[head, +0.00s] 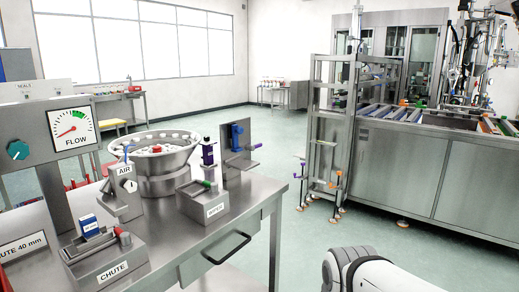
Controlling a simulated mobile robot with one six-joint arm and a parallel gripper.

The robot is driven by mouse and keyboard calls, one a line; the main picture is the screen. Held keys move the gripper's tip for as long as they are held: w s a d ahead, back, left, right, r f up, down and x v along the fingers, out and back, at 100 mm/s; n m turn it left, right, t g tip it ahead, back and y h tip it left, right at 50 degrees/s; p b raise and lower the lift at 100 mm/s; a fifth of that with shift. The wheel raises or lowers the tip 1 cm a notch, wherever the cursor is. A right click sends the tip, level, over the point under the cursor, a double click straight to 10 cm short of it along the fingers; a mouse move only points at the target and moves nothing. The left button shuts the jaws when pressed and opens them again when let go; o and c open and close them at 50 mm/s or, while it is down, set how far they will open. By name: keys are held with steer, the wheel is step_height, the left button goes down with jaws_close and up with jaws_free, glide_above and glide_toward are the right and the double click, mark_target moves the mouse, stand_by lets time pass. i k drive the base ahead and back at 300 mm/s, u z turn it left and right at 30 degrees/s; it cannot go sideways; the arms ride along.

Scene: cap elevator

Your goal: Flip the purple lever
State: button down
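The purple lever (207,154) stands upright above a small grey metal box (208,206) on the steel table, right of the round bowl. Its handle is purple with a dark top. The box has a white label that is too small to read surely. A green-ended handle (207,184) lies low on the same box, just below the purple lever. My gripper is not in view. Only a white and dark part of my own arm shows at the bottom edge, well to the right of the table.
The steel table (243,205) also bears a metal bowl (170,177), an AIR lever post (125,178), a blue lever (237,134) on a plate, a CHUTE box (110,262) and a FLOW gauge (73,128). A metal rack (328,150) stands right. Floor between is clear.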

mark_target(250, 148)
steer(key=z, duration=0.4)
steer(key=i, duration=2)
steer(key=u, duration=0.35)
steer(key=k, duration=0.85)
steer(key=u, duration=0.25)
steer(key=i, duration=0.85)
steer(key=z, duration=0.1)
